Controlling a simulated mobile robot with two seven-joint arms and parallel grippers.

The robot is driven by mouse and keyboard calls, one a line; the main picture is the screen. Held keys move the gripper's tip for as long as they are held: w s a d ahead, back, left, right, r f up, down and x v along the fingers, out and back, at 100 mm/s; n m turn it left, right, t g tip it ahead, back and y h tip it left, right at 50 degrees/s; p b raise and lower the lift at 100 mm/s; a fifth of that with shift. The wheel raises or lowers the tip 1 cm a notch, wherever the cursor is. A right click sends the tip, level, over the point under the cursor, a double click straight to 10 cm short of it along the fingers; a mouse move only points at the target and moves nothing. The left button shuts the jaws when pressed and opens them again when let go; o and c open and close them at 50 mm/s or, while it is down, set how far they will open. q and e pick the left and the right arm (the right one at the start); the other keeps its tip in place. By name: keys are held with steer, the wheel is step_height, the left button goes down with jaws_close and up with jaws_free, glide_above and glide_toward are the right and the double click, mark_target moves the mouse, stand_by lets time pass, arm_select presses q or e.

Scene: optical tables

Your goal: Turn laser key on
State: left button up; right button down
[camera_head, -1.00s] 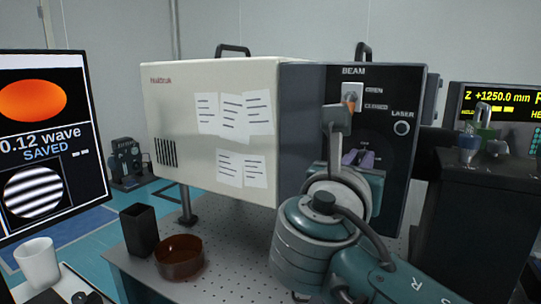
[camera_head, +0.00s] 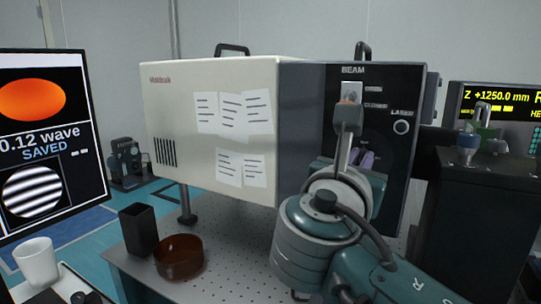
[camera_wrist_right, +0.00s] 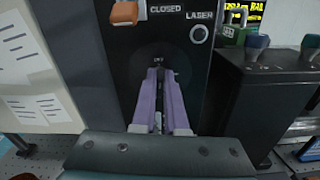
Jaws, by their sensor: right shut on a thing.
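The laser box has a black front panel (camera_head: 400,170) with a BEAM slider plate (camera_head: 350,90) at the top. A round ring marked LASER (camera_head: 401,127) sits to the right and also shows in the wrist view (camera_wrist_right: 199,34). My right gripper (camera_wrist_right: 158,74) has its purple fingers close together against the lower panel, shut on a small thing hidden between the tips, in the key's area. The key itself cannot be made out. In the head view my right gripper (camera_head: 361,159) is partly hidden behind my wrist. My left gripper is not in view.
The copper shutter lever (camera_wrist_right: 124,14) is just above the fingers, by the CLOSED mark. A brown bowl (camera_head: 179,258), a black holder (camera_head: 139,230) and a white cup (camera_head: 37,262) stand at the lower left. A dark cabinet (camera_head: 485,200) is to the right.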

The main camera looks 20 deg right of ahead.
arm_select(q)
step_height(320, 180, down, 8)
steer(key=b, duration=0.8)
arm_select(e)
steer(key=shift+s+d+f+m, duration=0.1)
steer(key=shift+f+m, duration=0.05)
steer(key=shift+m, duration=2.6)
steer(key=shift+s+d+f+m, duration=0.1)
steer(key=shift+m, duration=2.6)
steer(key=shift+s+d+f+m, duration=0.1)
steer(key=shift+f+m, duration=0.05)
steer(key=shift+m, duration=2.6)
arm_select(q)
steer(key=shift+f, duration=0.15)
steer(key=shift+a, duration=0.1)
arm_select(e)
steer(key=c, duration=1)
jaws_free()
steer(key=shift+o, duration=0.2)
